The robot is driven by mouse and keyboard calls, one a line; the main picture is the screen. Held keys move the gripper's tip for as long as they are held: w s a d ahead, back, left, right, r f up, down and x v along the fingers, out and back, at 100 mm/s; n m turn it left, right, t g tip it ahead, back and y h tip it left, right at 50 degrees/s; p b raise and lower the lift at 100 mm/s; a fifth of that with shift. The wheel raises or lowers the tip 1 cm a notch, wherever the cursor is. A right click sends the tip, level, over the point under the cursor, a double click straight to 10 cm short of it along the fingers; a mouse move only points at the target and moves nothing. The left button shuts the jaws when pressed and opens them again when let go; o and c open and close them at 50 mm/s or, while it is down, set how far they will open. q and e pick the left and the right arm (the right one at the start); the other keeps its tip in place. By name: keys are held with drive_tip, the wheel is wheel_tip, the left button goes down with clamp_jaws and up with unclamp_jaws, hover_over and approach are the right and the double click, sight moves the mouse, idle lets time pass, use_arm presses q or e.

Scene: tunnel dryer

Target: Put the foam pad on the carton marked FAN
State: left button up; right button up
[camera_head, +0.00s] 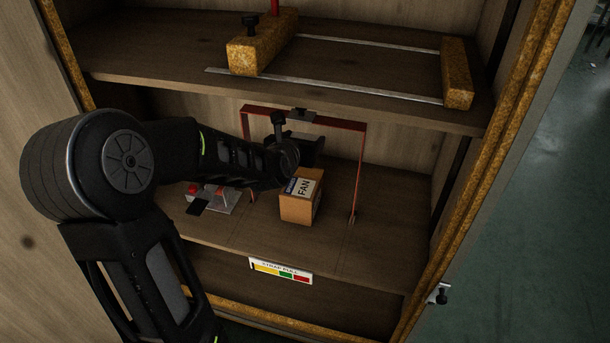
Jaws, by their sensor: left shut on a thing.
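The carton marked FAN (299,209) is a small orange-brown box with a white label, upright on the middle shelf. My left gripper (293,168) is right above and behind the carton, inside the red frame. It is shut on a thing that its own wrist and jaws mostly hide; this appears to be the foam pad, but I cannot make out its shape. I cannot tell whether the held thing touches the carton. My right gripper is not in view.
A thin red frame (360,160) arches over the carton. A clear device with red parts (219,197) and a small black item lie left of it. An upper shelf (150,50) bears rails and cork-like blocks. The shelf right of the frame is clear.

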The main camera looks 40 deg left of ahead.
use_arm(q)
drive_tip(key=shift+f, duration=0.1)
drive_tip(key=b, duration=0.2)
hover_over(304, 179)
wheel_tip(304, 179, down, 6)
drive_tip(key=shift+f, duration=0.1)
wheel_tip(304, 179, down, 4)
drive_tip(key=shift+r+b, duration=0.1)
drive_tip(key=shift+b, duration=0.5)
drive_tip(key=o, duration=1.5)
drive_tip(key=shift+c, duration=0.2)
